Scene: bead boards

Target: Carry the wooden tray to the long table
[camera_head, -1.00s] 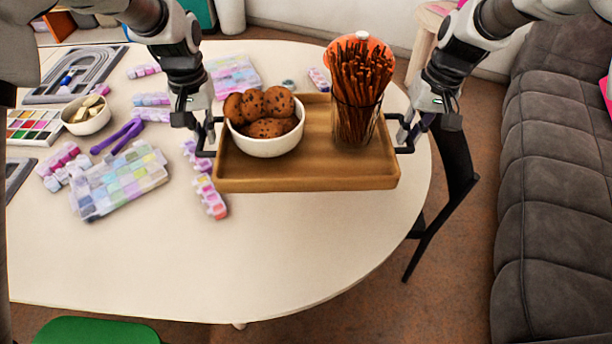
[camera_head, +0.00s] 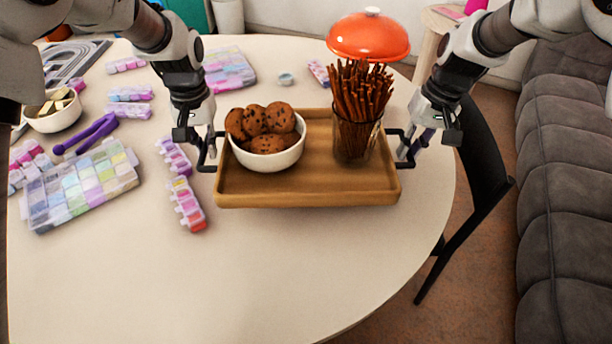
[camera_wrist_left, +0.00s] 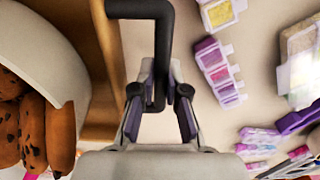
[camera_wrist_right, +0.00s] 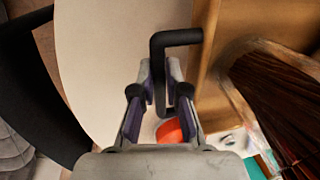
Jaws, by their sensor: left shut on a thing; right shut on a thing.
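The wooden tray (camera_head: 310,190) is level over the light round-ended table in the head view. It bears a white bowl (camera_head: 270,158) of chocolate-chip cookies (camera_head: 262,122) on its left and a glass (camera_head: 357,143) of pretzel sticks (camera_head: 360,90) on its right. My left gripper (camera_head: 207,160) is shut on the tray's left black handle (camera_wrist_left: 163,50). My right gripper (camera_head: 405,155) is shut on the tray's right black handle (camera_wrist_right: 157,60). Whether the tray's underside touches the table cannot be told.
Bead boxes (camera_head: 82,185), a bead strip (camera_head: 187,204), purple tweezers (camera_head: 86,133) and a small bowl (camera_head: 52,115) lie on the table (camera_head: 270,270) at left. An orange lidded pot (camera_head: 368,35) is behind the tray. A black chair (camera_head: 480,165) and a grey sofa (camera_head: 565,180) stand right.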

